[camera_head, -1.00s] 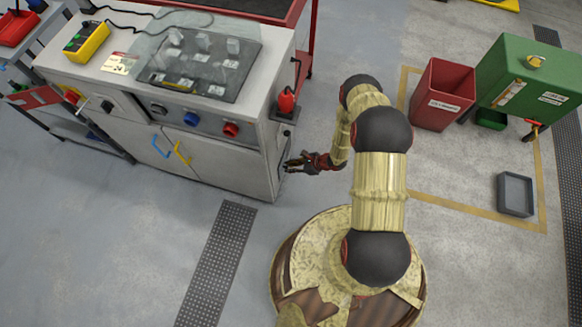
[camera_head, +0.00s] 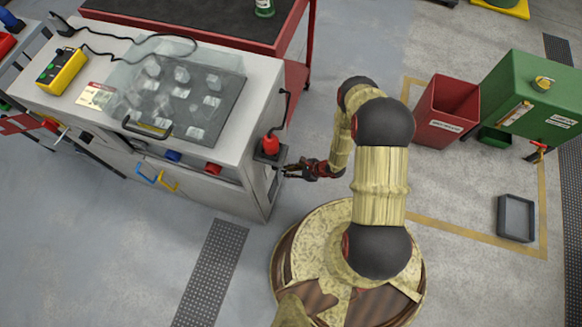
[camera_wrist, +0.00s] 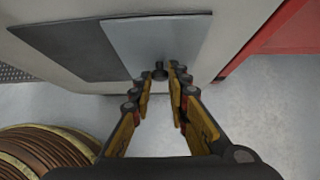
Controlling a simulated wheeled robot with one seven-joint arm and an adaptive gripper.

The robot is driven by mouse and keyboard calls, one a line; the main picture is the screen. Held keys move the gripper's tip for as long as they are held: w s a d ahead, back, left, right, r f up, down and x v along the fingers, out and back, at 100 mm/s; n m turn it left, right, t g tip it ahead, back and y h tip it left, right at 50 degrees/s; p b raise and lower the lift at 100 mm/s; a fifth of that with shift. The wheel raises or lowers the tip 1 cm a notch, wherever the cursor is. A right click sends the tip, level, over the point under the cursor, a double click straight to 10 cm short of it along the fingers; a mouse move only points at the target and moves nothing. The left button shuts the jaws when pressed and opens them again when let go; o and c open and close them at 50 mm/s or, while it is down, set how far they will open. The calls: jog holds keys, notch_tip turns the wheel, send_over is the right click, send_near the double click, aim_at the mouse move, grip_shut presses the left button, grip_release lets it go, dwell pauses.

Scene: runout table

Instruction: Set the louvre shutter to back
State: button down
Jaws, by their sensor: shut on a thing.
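The louvre shutter shows in the wrist view as a light grey plate (camera_wrist: 160,42) beside a darker grey panel (camera_wrist: 75,48) on the cabinet's side wall. A small black knob (camera_wrist: 159,68) stands out at the plate's lower edge. My gripper (camera_wrist: 160,78) has its fingertips on either side of this knob and is shut on it. In the head view my gripper (camera_head: 287,171) is at the cabinet's right side wall. There the shutter (camera_head: 273,183) is seen at a steep slant, and the knob is hidden by the fingers.
A red bin (camera_head: 446,110), a green tank (camera_head: 530,95) and a grey tray (camera_head: 516,218) are at the right. Floor before the cabinet is clear.

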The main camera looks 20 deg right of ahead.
jog(key=shift+w+d, duration=0.2)
jog(key=shift+w, duration=0.1)
jog(key=c, duration=1.8)
grip_release()
jog(key=shift+o, duration=0.4)
jog(key=shift+s, duration=0.1)
jog(key=v, duration=1.2)
